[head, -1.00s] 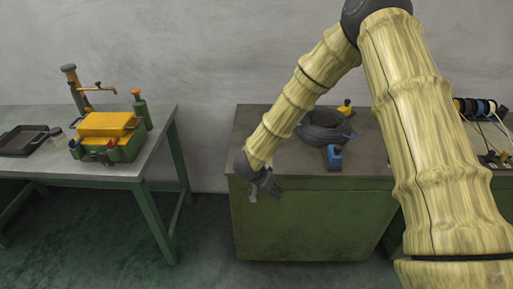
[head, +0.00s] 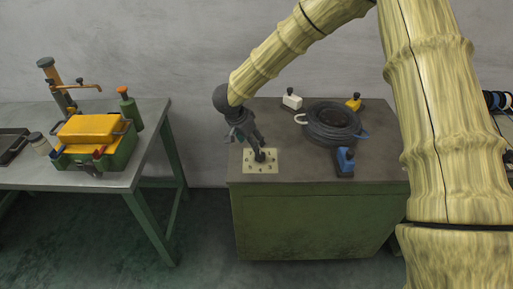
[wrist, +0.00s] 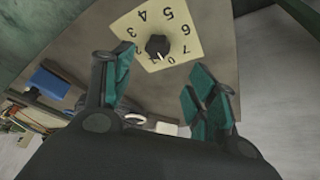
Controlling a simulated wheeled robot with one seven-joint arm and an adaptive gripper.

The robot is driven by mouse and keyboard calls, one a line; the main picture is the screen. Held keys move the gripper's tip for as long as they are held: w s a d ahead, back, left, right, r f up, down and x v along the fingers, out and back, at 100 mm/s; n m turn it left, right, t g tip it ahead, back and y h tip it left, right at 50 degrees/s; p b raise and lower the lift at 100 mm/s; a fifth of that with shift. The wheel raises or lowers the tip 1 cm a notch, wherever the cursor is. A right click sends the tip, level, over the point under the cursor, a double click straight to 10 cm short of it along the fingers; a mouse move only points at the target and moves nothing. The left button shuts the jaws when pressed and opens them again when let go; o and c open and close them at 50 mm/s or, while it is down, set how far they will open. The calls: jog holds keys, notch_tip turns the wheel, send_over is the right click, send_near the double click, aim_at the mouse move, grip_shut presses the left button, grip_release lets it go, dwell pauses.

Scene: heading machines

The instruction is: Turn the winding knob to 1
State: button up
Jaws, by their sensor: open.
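The winding knob (wrist: 157,46) is a round black knob on a cream dial plate (wrist: 190,35) printed with numbers, which appear upside down in the wrist view. The knob's pale pointer aims down in that view, near the 0; its exact setting is hard to read. In the head view the dial plate (head: 248,166) lies on the green cabinet's top, and the knob (head: 268,156) is partly covered by my fingers. My gripper (wrist: 163,80) is open with its teal pads apart and nothing between them. In the head view my gripper (head: 255,147) is close over the plate.
A grey table (head: 120,175) with a green and yellow box (head: 92,130) stands left, across a gap.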

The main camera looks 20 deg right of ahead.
aim_at(260, 154)
jog(key=p+x, duration=0.1)
jog(key=x, duration=0.2)
jog(key=p+x, duration=0.1)
jog(key=x, duration=0.3)
jog(key=p+x, duration=0.1)
jog(key=x, duration=0.2)
jog(key=shift+s+d+f, duration=0.1)
jog(key=shift+s+d, duration=0.05)
jog(key=shift+d, duration=0.2)
jog(key=c, duration=1)
